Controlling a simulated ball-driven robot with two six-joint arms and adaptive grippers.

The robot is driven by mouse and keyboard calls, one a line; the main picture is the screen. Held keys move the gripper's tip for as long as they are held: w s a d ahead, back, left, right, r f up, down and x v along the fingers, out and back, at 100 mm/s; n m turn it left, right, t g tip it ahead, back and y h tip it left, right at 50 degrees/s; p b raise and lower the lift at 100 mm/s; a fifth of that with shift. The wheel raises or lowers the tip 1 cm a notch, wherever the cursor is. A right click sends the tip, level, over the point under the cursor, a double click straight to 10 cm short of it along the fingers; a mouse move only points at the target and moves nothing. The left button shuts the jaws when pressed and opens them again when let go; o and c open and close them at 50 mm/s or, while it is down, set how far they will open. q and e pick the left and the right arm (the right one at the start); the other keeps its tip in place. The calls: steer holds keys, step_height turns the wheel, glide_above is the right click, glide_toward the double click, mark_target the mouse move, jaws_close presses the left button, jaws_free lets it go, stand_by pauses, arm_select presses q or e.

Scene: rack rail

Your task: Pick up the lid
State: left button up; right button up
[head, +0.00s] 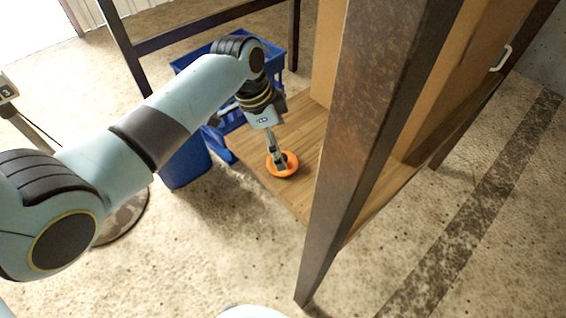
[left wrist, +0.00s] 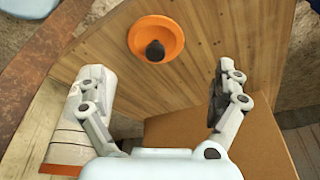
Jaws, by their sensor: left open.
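The lid is an orange disc (head: 289,165) with a raised rim, lying on the wooden board in the head view. In the left wrist view the orange lid (left wrist: 157,38) shows a dark knob at its middle, beyond my fingertips. My left gripper (head: 276,160) points down over the lid in the head view and hides part of it. In the left wrist view my left gripper (left wrist: 155,85) has its two fingers wide apart with nothing between them. The lid lies above the gap between the fingers in that picture, apart from both. My right gripper is not in view.
A blue crate (head: 213,72) stands behind the wooden board (head: 300,120). A dark metal post (head: 365,130) rises in front at right. A cardboard-brown panel (head: 430,80) stands on the board. Speckled floor is open at the lower left.

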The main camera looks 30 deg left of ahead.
mark_target(291, 162)
arm_select(q)
steer(key=x, duration=0.1)
steer(key=b+x, duration=0.1)
steer(key=x, duration=0.3)
steer(key=shift+s+d+f+b, duration=0.15)
steer(key=shift+s+f+b, duration=0.05)
steer(key=shift+s+b, duration=0.1)
steer(key=shift+c, duration=0.3)
steer(key=c, duration=0.9)
steer(key=shift+r, duration=0.1)
steer(key=shift+c, duration=0.8)
